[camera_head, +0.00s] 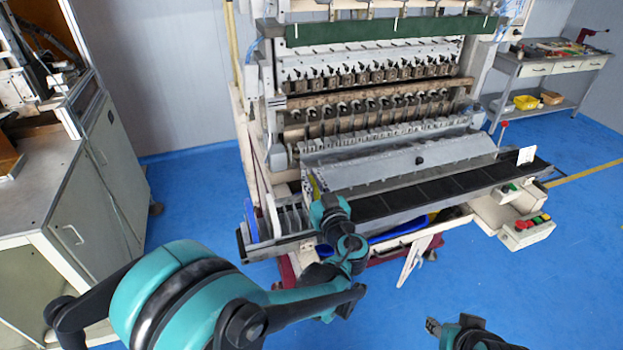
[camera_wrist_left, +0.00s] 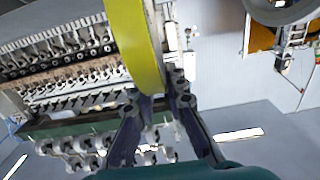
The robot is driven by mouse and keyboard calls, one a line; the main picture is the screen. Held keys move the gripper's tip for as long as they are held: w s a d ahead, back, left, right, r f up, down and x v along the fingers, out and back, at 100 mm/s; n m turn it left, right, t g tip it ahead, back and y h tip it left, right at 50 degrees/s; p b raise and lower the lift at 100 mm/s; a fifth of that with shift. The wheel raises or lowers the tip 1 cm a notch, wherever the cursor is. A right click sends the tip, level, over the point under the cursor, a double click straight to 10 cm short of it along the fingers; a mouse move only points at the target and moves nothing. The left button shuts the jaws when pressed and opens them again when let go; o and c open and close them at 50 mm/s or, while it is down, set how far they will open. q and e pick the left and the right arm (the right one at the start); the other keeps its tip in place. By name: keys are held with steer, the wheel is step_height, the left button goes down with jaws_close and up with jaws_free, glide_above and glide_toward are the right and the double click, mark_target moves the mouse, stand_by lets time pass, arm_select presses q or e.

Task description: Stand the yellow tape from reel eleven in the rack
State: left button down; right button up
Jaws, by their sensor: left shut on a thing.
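The yellow tape (camera_wrist_left: 134,45) stands edge-on between the fingertips of my left gripper (camera_wrist_left: 157,98) in the left wrist view. My left gripper is shut on it. In the head view my left wrist is over the left end of the machine's front shelf and hides most of the gripper; only a thin yellow sliver shows beside it. A rack of upright grey dividers (camera_head: 290,219) stands at that left end, just left of my wrist. My right gripper (camera_head: 433,326) is low at the bottom edge, apart from the machine; its finger opening is unclear.
The coil winder (camera_head: 370,105) fills the middle, with a long black shelf (camera_head: 440,190) along its front. A blue tray (camera_head: 395,235) sits below the shelf. A grey cabinet (camera_head: 85,205) stands at left and a side bench (camera_head: 550,65) at right.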

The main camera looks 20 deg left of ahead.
arm_select(q)
steer(key=shift+f+b, duration=1.55)
steer(key=shift+f, duration=0.35)
steer(key=c, duration=1.8)
jaws_free()
steer(key=shift+r+p+v, duration=0.15)
steer(key=shift+r+v, duration=0.05)
steer(key=shift+v, duration=1.3)
steer(key=shift+r+p+v, duration=0.15)
steer(key=shift+v, duration=1.35)
steer(key=o, duration=0.6)
